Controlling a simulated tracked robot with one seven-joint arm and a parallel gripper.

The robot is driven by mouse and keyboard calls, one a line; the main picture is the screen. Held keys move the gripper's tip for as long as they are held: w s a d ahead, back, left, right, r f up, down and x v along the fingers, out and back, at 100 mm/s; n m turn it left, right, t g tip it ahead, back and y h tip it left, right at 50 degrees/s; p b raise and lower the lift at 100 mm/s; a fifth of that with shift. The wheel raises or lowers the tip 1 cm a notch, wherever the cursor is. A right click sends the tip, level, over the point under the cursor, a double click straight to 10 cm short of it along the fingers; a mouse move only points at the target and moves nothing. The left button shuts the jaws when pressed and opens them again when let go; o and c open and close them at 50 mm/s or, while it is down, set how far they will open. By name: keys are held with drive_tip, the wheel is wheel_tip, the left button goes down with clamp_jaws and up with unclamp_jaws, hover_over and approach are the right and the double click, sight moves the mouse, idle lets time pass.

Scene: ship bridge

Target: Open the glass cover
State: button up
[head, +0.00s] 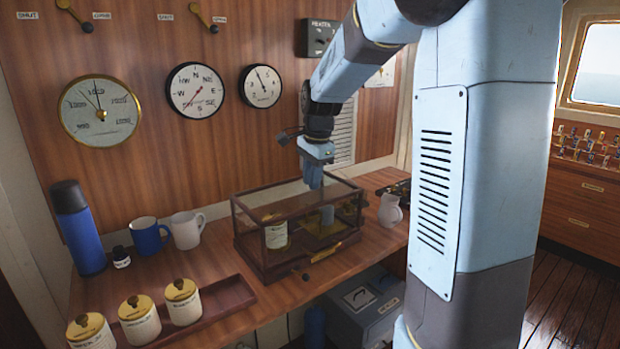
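The glass cover (262,226) is a dark wood-framed glass case on the wooden desk. It looks closed, resting on its dark base. Through the panes I see a pale labelled drum (276,235) and brass parts. Contact and finger opening are unclear.
A blue flask (77,228), a blue mug (148,236) and a white mug (187,230) stand left of the case. A tray (230,297) with lidded jars lies at front left. A white jug (390,211) stands close on the right. Wall gauges hang behind.

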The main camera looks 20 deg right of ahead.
clamp_jaws()
idle(1.0)
drive_tip(key=shift+o, duration=1.7)
unclamp_jaws()
drive_tip(key=shift+r, duration=0.1)
wheel_tip(320, 180, up, 13)
drive_tip(key=s, duration=0.2)
drive_tip(key=shift+d+r, duration=0.15)
drive_tip(key=shift+d, duration=0.2)
drive_tip(key=shift+s, duration=0.1)
